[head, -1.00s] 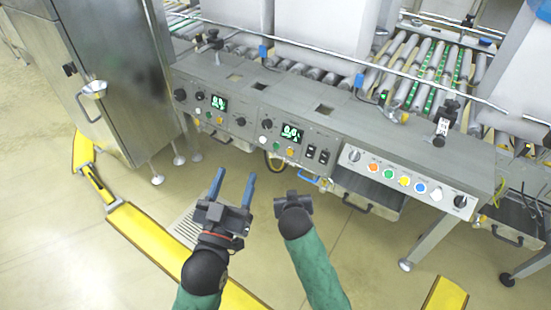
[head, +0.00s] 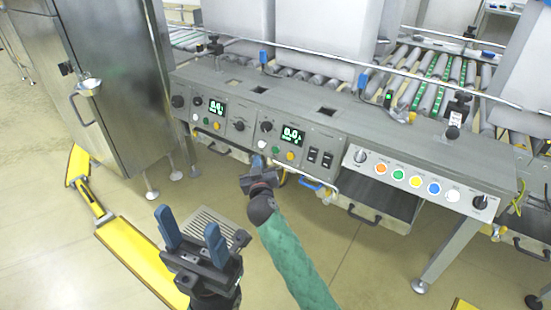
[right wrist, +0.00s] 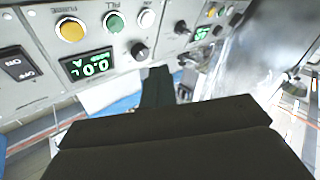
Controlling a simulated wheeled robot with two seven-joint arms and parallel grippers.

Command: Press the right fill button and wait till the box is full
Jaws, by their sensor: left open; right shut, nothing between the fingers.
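The right control panel has a lit display (head: 292,135) reading about 0.0, with white, green and yellow buttons below it. Its green fill button (head: 275,149) also shows in the right wrist view (right wrist: 113,22), where the picture is upside down and the button is beside the "FILL" label. My right gripper (head: 258,163) is shut and empty, just below the panel's white and green buttons. In the right wrist view its fingertips (right wrist: 158,75) appear apart from the green button. My left gripper (head: 190,232) is open and empty, low over the floor. A pale box (head: 325,30) stands on the rollers behind the right panel; its inside is hidden.
A similar left panel with a display (head: 217,107) is beside it. A row of coloured buttons (head: 415,181) lies to the right. A blue handle (head: 310,184) sticks out under the panel. A steel cabinet (head: 110,70) stands at left; yellow barriers (head: 140,262) lie on the floor.

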